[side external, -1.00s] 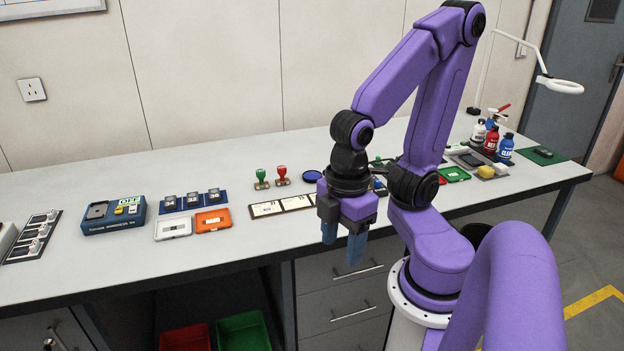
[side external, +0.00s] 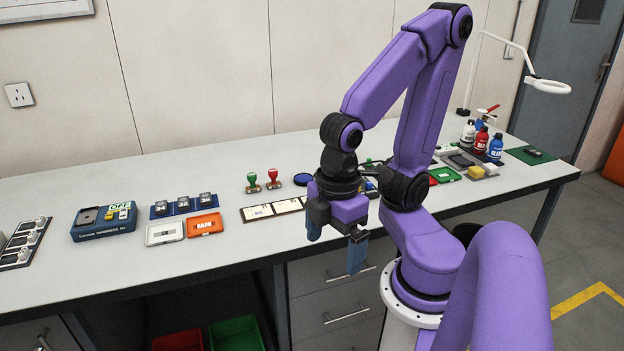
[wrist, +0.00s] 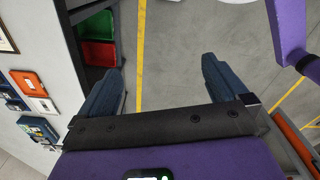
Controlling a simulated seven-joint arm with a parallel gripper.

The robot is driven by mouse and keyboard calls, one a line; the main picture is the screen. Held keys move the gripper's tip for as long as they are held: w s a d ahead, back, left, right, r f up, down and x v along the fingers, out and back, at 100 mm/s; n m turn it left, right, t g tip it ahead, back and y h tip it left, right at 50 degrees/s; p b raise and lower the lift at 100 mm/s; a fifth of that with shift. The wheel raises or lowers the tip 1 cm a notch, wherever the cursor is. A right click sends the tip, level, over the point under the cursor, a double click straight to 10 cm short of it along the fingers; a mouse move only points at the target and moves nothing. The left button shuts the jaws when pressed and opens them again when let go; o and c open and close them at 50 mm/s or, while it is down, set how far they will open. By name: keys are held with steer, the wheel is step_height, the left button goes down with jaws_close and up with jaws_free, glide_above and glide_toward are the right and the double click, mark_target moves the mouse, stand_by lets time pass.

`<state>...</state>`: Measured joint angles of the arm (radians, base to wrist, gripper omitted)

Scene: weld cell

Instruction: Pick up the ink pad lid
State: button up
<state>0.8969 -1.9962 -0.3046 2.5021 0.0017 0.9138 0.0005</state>
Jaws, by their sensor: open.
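My gripper (side external: 335,255) hangs over the front edge of the bench with its two blue fingers pointing down. The fingers are wide apart and nothing is between them. In the wrist view my gripper (wrist: 163,68) is also open and empty, above the floor. My arm hides part of the bench behind the gripper.
A green stamp (side external: 252,182) and a red stamp (side external: 273,179) stand left of the disc. An orange tray (side external: 205,224) lies farther left. Bottles (side external: 481,142) stand at the right. Red and green bins (side external: 237,333) sit below the bench.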

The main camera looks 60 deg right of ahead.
steer(key=shift+w, duration=0.1)
steer(key=w+d+r+n+t+h, duration=0.1)
steer(key=w+d, duration=0.3)
steer(key=w, duration=0.7)
steer(key=w+d+r+n, duration=0.1)
steer(key=w+d, duration=0.4)
steer(key=w, duration=0.6)
steer(key=w+d+n+h, duration=0.1)
steer(key=w+d, duration=0.2)
steer(key=d, duration=0.4)
steer(key=w+d, duration=0.4)
steer(key=d, duration=0.3)
steer(key=s+d+f+n+g+h, duration=0.1)
steer(key=s+d+f, duration=0.15)
steer(key=d, duration=1.05)
steer(key=s+d+f+n, duration=0.1)
steer(key=s+d, duration=0.2)
steer(key=d, duration=1)
steer(key=shift+h, duration=0.3)
steer(key=x, duration=1.1)
steer(key=shift+f, duration=0.25)
steer(key=shift+x, duration=2.65)
